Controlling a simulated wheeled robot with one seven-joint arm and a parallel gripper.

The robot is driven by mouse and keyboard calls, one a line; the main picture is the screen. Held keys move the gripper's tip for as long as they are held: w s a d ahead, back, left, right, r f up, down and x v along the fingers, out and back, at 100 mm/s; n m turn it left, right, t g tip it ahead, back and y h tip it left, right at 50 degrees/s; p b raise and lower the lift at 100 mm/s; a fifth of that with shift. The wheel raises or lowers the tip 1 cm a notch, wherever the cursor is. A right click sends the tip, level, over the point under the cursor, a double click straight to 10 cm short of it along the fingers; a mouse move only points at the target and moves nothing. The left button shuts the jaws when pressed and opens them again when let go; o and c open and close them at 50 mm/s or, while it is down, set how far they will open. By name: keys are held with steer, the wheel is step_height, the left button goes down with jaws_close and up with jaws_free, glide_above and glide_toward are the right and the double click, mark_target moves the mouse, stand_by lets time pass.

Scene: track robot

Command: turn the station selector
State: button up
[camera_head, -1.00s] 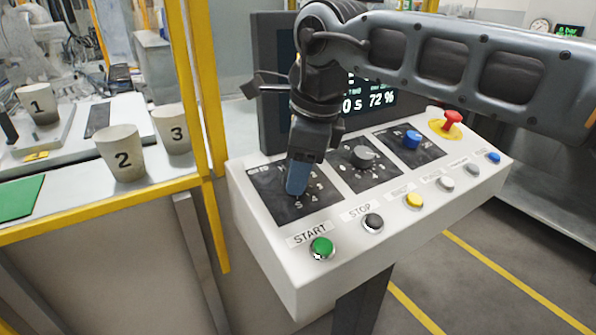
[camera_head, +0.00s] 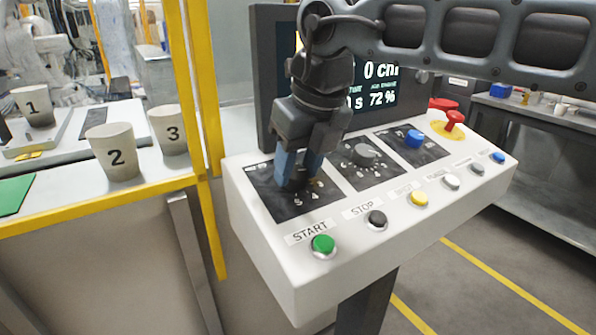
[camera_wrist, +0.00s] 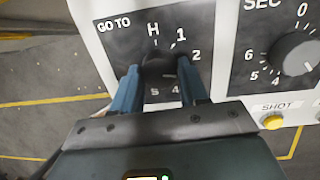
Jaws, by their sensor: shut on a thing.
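The station selector (camera_wrist: 158,66) is a dark knob on the black GO TO plate (camera_wrist: 118,47), with marks H, 1, 2, 4 and 5 visible around it in the wrist view. My gripper (camera_wrist: 160,88) has its two blue fingers on either side of the knob and is shut on it. In the head view my gripper (camera_head: 297,180) comes down from above onto the leftmost plate (camera_head: 268,203) of the white console (camera_head: 262,240). The fingers hide most of the knob there, and its pointer direction is hard to tell.
Right of the selector are the SEC dial (camera_head: 365,154), a blue knob (camera_head: 414,139) and a red emergency button (camera_head: 453,119). The green START button (camera_head: 322,245) and several other buttons line the front. A screen (camera_head: 380,90) stands behind. A yellow post (camera_head: 190,90) rises at left, near numbered cups.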

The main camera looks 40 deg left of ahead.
steer(key=m+b, duration=0.2)
steer(key=m, duration=0.1)
steer(key=m+b, duration=0.1)
steer(key=m, duration=0.2)
steer(key=shift+f+m+b, duration=0.2)
steer(key=shift+m+b, duration=0.1)
steer(key=shift+b, duration=0.05)
steer(key=m+b, duration=0.3)
steer(key=m, duration=0.2)
steer(key=shift+s+r+t, duration=0.1)
steer(key=shift+t, duration=0.3)
steer(key=shift+m, duration=0.3)
steer(key=o, duration=1.1)
steer(key=shift+r, duration=0.1)
steer(key=shift+c, duration=0.2)
steer(key=shift+r, duration=0.1)
steer(key=v, duration=0.7)
steer(key=shift+r, duration=0.25)
steer(key=shift+s, duration=0.1)
